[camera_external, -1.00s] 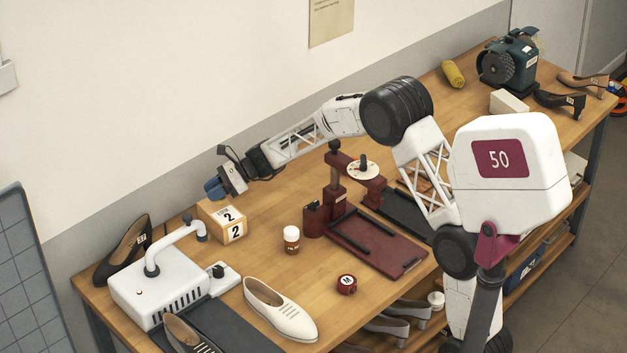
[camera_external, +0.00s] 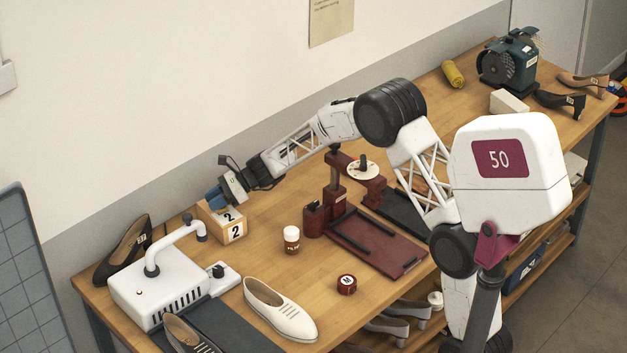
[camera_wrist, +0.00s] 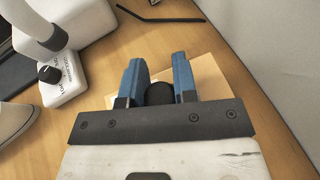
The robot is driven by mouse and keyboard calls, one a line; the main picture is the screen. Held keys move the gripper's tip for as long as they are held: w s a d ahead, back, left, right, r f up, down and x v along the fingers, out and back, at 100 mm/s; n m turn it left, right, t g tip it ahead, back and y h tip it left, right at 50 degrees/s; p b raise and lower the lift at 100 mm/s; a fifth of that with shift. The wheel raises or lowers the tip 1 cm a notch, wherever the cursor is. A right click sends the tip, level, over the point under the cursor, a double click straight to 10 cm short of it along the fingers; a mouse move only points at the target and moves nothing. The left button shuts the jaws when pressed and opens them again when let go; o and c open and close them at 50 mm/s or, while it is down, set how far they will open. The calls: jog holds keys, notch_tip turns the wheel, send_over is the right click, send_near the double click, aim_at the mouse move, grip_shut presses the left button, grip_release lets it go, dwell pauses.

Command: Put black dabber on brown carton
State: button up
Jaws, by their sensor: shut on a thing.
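The brown carton (camera_external: 211,224), marked with "2" labels, stands on the bench near the back left. My gripper (camera_external: 212,200) has blue fingers and is right over the carton's top. In the wrist view, my gripper (camera_wrist: 159,75) is shut on the black dabber (camera_wrist: 160,92), a dark rounded thing between the fingers. The carton's pale top (camera_wrist: 208,76) shows beneath and beside the fingers there. The dabber is hidden in the external view, and I cannot tell whether it touches the carton.
A white machine with a curved pipe (camera_external: 160,285) stands left of the carton. A black shoe (camera_external: 122,250) is behind it. A brown bottle (camera_external: 291,240), a red tin (camera_external: 346,284) and a cream shoe (camera_external: 279,308) are nearer the front. The wall is close behind.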

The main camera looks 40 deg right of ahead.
jog(key=shift+f, duration=0.1)
jog(key=o, duration=0.9)
jog(key=v, duration=0.7)
jog(key=shift+d+r, duration=0.2)
jog(key=shift+r, duration=0.1)
jog(key=shift+s, duration=0.15)
